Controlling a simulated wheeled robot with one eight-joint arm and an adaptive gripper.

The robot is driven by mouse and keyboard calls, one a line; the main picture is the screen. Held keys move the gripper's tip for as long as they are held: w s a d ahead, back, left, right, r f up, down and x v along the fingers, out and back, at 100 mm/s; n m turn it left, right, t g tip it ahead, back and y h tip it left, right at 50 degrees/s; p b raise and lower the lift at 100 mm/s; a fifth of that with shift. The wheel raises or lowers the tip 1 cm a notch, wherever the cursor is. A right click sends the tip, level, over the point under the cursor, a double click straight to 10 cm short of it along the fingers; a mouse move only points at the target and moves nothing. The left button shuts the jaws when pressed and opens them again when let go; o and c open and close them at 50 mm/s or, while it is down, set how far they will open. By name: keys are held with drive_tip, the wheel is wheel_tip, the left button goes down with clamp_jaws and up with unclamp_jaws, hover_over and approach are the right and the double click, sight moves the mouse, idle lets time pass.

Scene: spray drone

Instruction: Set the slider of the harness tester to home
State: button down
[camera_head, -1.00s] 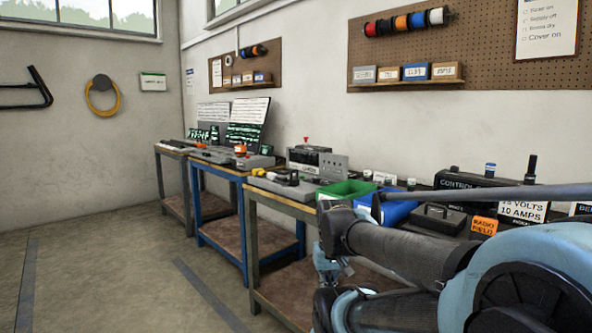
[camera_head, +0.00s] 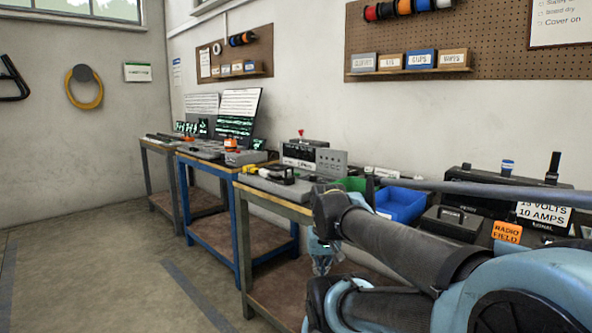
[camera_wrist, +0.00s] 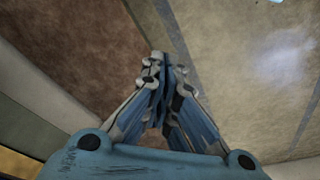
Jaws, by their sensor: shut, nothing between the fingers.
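My gripper (camera_wrist: 166,75) is shut and empty in the wrist view, pointing down over the floor. In the head view my gripper (camera_head: 322,262) hangs low beside the nearest bench, partly hidden by my arm. I cannot tell for sure which device is the harness tester, and its slider cannot be made out. A grey device with a label (camera_head: 299,153) and an upright grey panel with holes (camera_head: 331,162) stand on the nearest bench.
The nearest bench (camera_head: 244,215) also bears a blue bin (camera_head: 401,203), a partly hidden green bin (camera_head: 352,184) and a black power unit (camera_head: 480,190). A blue-framed bench (camera_head: 184,205) with a screen (camera_head: 238,112) stands beyond. The floor (camera_head: 110,265) on the left is clear.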

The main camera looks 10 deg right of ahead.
drive_tip(key=w+d+r+m+y, duration=0.1)
drive_tip(key=w+r+m, duration=0.8)
drive_tip(key=w, duration=0.3)
drive_tip(key=w+d+r+m+t+y, duration=0.1)
drive_tip(key=w+d+r+m, duration=0.1)
drive_tip(key=w+r+m, duration=0.7)
drive_tip(key=w+d+r+m+t+y, duration=0.1)
drive_tip(key=w+d+r+m, duration=0.1)
drive_tip(key=w+r+m, duration=0.8)
drive_tip(key=w, duration=0.5)
drive_tip(key=shift+w+r, duration=0.15)
drive_tip(key=shift+w, duration=0.2)
drive_tip(key=shift+d, duration=0.1)
drive_tip(key=x, duration=1)
drive_tip(key=shift+w+a+r, duration=0.25)
drive_tip(key=shift+w+a, duration=0.6)
drive_tip(key=shift+w, duration=0.15)
drive_tip(key=shift+w+a+r, duration=0.15)
drive_tip(key=shift+w+a, duration=0.2)
drive_tip(key=shift+w, duration=0.25)
drive_tip(key=shift+d, duration=0.1)
